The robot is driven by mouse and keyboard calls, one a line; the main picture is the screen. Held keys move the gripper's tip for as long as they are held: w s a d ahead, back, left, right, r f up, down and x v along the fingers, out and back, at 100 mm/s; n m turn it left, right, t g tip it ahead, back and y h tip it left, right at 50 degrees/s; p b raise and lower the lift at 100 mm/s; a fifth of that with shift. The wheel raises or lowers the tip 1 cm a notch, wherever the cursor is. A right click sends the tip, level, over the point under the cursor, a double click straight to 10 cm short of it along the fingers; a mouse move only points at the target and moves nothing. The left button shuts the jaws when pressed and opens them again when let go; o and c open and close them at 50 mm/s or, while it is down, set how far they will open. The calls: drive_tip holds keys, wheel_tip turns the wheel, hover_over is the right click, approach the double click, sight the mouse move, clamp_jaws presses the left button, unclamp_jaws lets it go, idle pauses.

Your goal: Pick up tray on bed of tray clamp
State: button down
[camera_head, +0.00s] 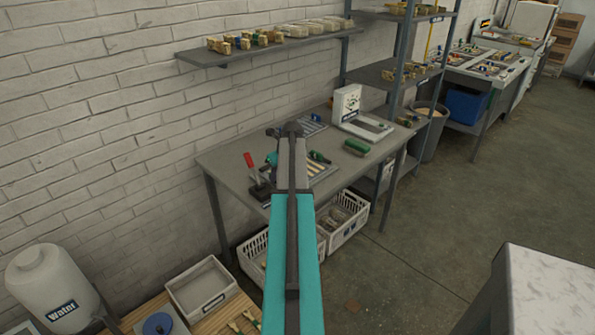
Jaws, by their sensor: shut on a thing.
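My arm runs up the middle of the view, and its upper end overlaps the workbench. My gripper is not visible; the arm hides it and whatever it holds. A toggle clamp with a red handle (250,161) stands at the left front of the bench, just left of my arm. I take it for part of the tray clamp, whose bed is mostly hidden. A flat piece with pale strips (323,173), possibly the tray, shows just right of my arm. Its left part is hidden, and I cannot tell whether it rests on the bed.
The grey workbench (222,162) stands against the brick wall. A green block (356,147) and a white device (347,103) stand to the right. A wall shelf (222,58) hangs above. White crates (345,222) sit beneath. Open floor (415,215) lies at right.

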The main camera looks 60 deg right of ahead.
drive_tip(key=shift+r, duration=0.15)
drive_tip(key=shift+r+b, duration=0.6)
drive_tip(key=shift+r, duration=0.9)
drive_tip(key=shift+s+a+r, duration=0.15)
drive_tip(key=shift+a, duration=0.05)
drive_tip(key=s+a+r+b, duration=0.1)
drive_tip(key=s+a+b, duration=0.2)
drive_tip(key=s+a, duration=0.6)
drive_tip(key=a, duration=0.3)
drive_tip(key=shift+s+a+r, duration=0.15)
drive_tip(key=shift+s+r, duration=0.05)
drive_tip(key=shift+r, duration=0.05)
